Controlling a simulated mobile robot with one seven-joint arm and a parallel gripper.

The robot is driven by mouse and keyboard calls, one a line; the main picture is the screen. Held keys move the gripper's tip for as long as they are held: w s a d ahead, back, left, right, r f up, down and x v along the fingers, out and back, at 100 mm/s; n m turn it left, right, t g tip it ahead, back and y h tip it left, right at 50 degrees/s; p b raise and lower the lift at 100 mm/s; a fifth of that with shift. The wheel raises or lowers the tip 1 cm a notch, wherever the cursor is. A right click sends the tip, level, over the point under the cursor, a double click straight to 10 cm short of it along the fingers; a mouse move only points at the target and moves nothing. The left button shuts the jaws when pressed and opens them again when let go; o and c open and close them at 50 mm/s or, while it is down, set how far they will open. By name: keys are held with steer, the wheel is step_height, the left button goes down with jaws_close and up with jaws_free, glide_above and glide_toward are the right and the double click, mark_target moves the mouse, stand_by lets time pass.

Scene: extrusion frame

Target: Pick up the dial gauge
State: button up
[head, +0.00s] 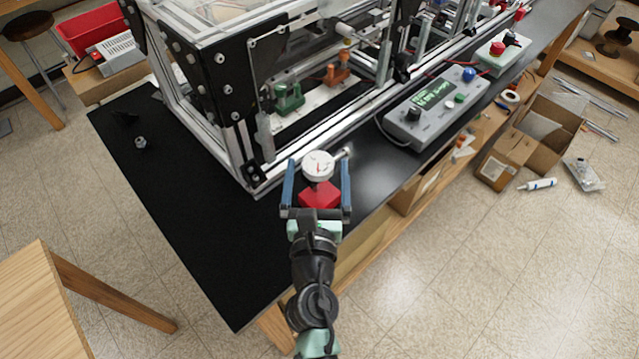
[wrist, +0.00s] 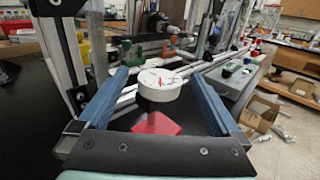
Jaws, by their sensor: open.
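The dial gauge (head: 318,166) has a round white face with red markings and stands on a red base (head: 319,194) on the black table top. My gripper (head: 318,178) is open, with one blue finger on each side of the gauge. In the wrist view the gauge (wrist: 160,85) shows between the two fingers of my gripper (wrist: 165,85), with gaps visible on both sides. Its red base (wrist: 157,124) is partly hidden by the dial and my gripper's palm.
The metal extrusion frame (head: 235,150) stands just behind the gauge. A grey control box (head: 435,105) with a green display sits to the right on the black table (head: 170,215). The table's left part is mostly clear. Cardboard boxes (head: 530,130) lie beyond its right edge.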

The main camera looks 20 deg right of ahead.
mark_target(319, 152)
steer(key=shift+f+x, duration=0.15)
steer(key=shift+x, duration=1.2)
steer(key=shift+f+x, duration=0.15)
steer(key=shift+x, duration=1.25)
jaws_close()
steer(key=shift+r, duration=0.2)
